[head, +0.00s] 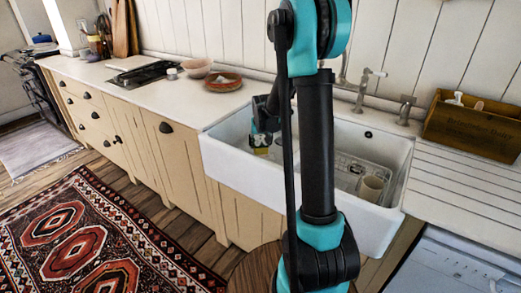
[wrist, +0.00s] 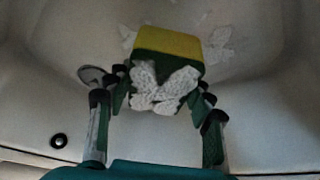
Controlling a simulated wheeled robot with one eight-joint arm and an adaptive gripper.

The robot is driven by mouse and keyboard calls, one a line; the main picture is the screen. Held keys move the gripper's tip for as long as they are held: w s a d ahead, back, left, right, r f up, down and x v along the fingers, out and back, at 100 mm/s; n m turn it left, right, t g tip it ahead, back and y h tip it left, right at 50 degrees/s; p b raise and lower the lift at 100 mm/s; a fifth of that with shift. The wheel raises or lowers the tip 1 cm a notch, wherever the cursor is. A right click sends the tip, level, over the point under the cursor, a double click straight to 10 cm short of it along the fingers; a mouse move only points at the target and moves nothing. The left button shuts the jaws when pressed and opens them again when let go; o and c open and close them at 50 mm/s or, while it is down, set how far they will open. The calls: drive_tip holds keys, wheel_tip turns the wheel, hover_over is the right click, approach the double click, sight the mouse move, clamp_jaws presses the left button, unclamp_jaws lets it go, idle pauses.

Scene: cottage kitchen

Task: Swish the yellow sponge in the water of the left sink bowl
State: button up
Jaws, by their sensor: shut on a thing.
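The yellow sponge (wrist: 168,42) has a dark green layer and sits between the fingers of my gripper (wrist: 160,85) in the wrist view. My gripper is shut on it. White lumpy patches cover part of the sponge's near side; I cannot tell if they are foam. In the head view my gripper (head: 262,141) reaches down into the left bowl of the white sink (head: 235,165), with a bit of the sponge (head: 261,151) showing below it. The bowl's floor is partly hidden by my arm there. Faint whitish patches show beside the sponge; the water's surface is hard to make out.
Taps (head: 365,90) stand behind the sink. A wooden box (head: 470,125) is on the right drainboard. A terracotta dish (head: 223,82) sits on the left counter. The bowl's drain (wrist: 92,74) is left of my gripper.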

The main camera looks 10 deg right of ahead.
wheel_tip(320, 180, up, 14)
drive_tip(key=shift+f, duration=0.25)
idle(0.6)
idle(0.5)
